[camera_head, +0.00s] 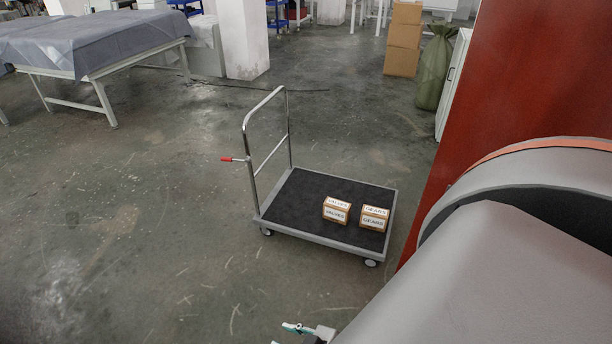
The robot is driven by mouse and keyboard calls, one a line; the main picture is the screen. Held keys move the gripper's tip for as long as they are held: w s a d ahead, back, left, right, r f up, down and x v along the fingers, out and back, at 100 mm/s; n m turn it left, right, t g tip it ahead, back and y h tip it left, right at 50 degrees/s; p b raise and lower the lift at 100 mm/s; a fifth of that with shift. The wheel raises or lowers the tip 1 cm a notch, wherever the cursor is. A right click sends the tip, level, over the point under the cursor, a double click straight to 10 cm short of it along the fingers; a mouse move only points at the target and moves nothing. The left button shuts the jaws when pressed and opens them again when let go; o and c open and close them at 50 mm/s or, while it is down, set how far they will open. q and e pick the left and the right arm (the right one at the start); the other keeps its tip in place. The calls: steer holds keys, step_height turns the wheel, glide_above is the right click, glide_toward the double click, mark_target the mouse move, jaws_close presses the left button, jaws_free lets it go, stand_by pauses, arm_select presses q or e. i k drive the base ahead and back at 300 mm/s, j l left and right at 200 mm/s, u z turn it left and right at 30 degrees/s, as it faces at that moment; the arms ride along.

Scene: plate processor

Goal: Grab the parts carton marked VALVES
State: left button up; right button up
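The carton marked VALVES (336,213) is a small brown box with white labels on its top and front. It sits upright on the dark deck of a platform cart (300,197). A similar carton marked GEARS (374,221) stands just to its right with a narrow gap between them. Part of a gripper, apparently my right gripper (306,331), shows at the bottom edge, well in front of the cart and apart from both cartons. Most of it is cut off, so its opening is unclear. My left gripper is not in view.
The cart's metal push handle (247,140) rises on its left side, with a red grip. A tall red panel (492,95) stands close on the right. A covered table (95,42) is at the back left. The floor left of and before the cart is clear.

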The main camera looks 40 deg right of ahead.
mark_target(337, 212)
steer(key=i+j+z, duration=0.2)
steer(key=i, duration=0.35)
steer(key=i+j+z, duration=0.15)
steer(key=i+j, duration=0.25)
steer(key=i, duration=0.15)
steer(key=i+z, duration=0.2)
steer(key=z, duration=0.3)
steer(key=i+z, duration=0.2)
steer(key=z, duration=0.3)
steer(key=i+j+z, duration=0.15)
steer(key=z, duration=0.35)
steer(key=i+j+z, duration=0.1)
steer(key=z, duration=0.35)
steer(key=i+j+z, duration=0.2)
steer(key=z, duration=0.25)
steer(key=i+j+z, duration=0.15)
steer(key=z, duration=0.3)
steer(key=i+j+z, duration=0.15)
steer(key=j+z, duration=0.15)
steer(key=i+j+z, duration=0.25)
steer(key=j+z, duration=0.3)
steer(key=i+j+z, duration=0.1)
steer(key=j, duration=0.2)
steer(key=i+j, duration=0.2)
steer(key=j, duration=0.15)
steer(key=z, duration=0.05)
